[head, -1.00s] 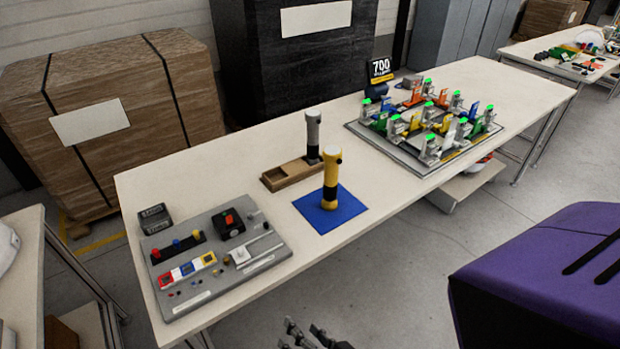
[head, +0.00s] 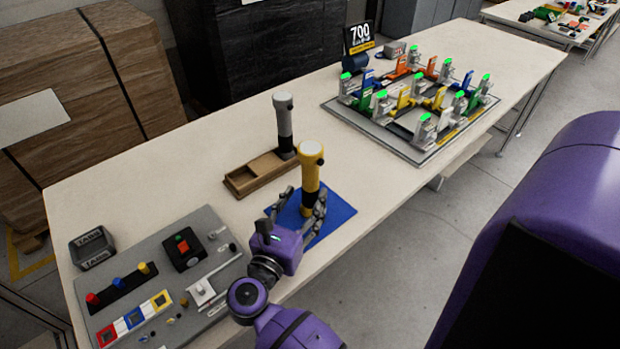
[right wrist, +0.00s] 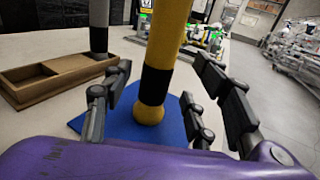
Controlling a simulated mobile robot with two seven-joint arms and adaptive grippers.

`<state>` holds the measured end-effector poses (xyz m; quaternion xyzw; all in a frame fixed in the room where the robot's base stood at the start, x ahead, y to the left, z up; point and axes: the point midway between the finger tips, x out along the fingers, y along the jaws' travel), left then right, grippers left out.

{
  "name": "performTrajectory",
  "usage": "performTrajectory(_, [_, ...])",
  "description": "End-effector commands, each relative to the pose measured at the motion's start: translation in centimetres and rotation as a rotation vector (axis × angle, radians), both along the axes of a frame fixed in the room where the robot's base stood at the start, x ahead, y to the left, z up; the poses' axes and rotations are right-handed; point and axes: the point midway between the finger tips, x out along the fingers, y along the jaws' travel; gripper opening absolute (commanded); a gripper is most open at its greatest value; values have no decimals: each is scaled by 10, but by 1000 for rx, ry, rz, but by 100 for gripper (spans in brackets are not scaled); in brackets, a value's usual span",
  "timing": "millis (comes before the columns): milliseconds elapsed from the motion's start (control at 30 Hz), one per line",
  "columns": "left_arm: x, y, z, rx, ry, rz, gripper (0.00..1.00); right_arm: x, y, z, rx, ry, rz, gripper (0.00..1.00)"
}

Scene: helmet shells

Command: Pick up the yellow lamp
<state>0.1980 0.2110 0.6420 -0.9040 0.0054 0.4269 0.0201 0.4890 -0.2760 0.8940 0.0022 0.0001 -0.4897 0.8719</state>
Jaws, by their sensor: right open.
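The yellow lamp (head: 310,167) stands upright on the blue mat (head: 339,212). It has a pale top and a black band around its lower part. My right gripper (head: 304,203) is open, with its fingers on both sides of the lamp's lower part. In the right wrist view the lamp (right wrist: 167,45) rises between the open fingers (right wrist: 158,95), with gaps visible on both sides. The lamp's base in the head view is partly hidden by the gripper. My left gripper is not in view.
A grey lamp (head: 283,118) stands at a wooden tray (head: 246,178) just behind. A grey panel (head: 215,222) with buttons lies to the left, beside a small dark box (head: 92,247). A fixture board (head: 398,144) with several clamps stands farther right. Bare table lies between.

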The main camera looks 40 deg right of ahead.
Motion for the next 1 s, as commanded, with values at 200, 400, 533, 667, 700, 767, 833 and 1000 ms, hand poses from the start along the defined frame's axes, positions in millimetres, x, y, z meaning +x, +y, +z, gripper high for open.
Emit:
performTrajectory(200, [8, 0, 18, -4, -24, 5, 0, 20, -28, 3, -7, -6, 1, 53])
performTrajectory(400, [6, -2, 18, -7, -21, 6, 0, 25, -38, -1, -4, 1, 1, 53])
performTrajectory(533, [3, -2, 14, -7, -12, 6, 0, 25, -38, -3, -4, 2, 1, 53])
performTrajectory(667, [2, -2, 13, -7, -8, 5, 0, 24, -38, -2, -4, 2, 1, 40])
performTrajectory(700, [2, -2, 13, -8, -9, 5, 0, 24, -38, -2, -4, 2, 1, 35])
performTrajectory(767, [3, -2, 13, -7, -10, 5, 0, 24, -38, -2, -4, 2, 1, 27])
performTrajectory(833, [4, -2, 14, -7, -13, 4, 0, 24, -38, -2, -4, 2, 1, 18])
performTrajectory(1000, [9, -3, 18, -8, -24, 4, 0, 25, -38, -2, -5, 0, 1, 0])
